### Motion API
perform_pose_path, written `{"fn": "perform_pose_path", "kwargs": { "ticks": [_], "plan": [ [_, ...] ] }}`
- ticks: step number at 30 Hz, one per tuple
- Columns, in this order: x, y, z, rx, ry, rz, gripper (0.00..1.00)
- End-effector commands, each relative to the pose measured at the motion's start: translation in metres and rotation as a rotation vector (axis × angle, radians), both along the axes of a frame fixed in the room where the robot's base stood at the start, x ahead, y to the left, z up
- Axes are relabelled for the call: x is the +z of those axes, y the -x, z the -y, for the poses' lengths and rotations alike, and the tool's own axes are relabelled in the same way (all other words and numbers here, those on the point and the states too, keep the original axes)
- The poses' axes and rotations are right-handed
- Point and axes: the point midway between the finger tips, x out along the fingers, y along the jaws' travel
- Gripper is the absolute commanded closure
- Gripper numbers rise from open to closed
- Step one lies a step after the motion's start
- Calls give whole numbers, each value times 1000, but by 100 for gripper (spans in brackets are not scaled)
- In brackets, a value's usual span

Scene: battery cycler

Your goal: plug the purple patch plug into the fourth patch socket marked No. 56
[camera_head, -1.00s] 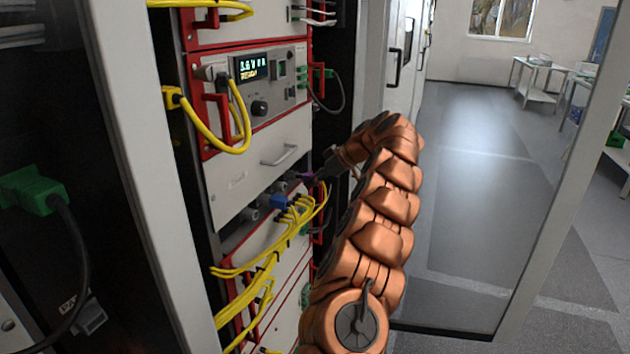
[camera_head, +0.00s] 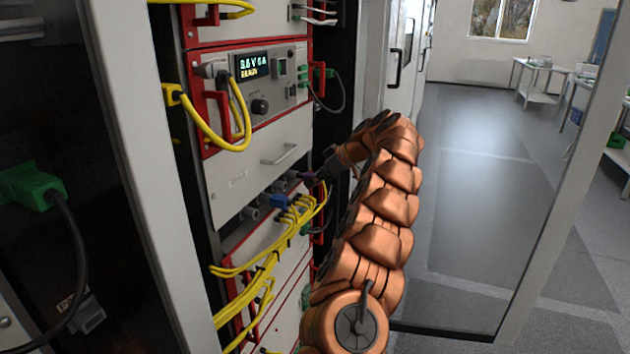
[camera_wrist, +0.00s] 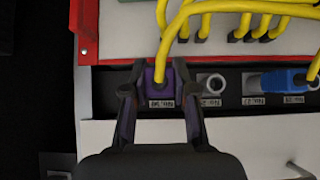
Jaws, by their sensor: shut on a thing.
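The purple patch plug (camera_wrist: 158,76) is between the two fingers of my gripper (camera_wrist: 160,92), with a yellow cable running from it. My gripper is shut on it. In the wrist view the plug lies over the socket position at the label No. 56 (camera_wrist: 161,104), which appears upside down. The plug and fingers hide that socket, so I cannot tell whether the plug is in it or just in front. In the head view the purple plug (camera_head: 308,175) is a small patch beside my gripper (camera_head: 318,172), at the right end of the socket row.
A bare grey socket (camera_wrist: 212,84) is beside the held plug. A blue plug (camera_wrist: 284,80) sits farther along the row and shows in the head view (camera_head: 281,201). Yellow cables (camera_head: 285,235) crowd below the row. A white drawer panel (camera_head: 262,160) is above it.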

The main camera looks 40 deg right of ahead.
Motion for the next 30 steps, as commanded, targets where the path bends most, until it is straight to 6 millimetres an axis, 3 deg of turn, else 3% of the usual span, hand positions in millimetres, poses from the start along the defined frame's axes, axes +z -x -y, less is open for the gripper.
{"fn": "perform_pose_path", "kwargs": {
  "ticks": [30],
  "plan": [
    [0,-11,-6,-1,1,-1,93]
  ]
}}
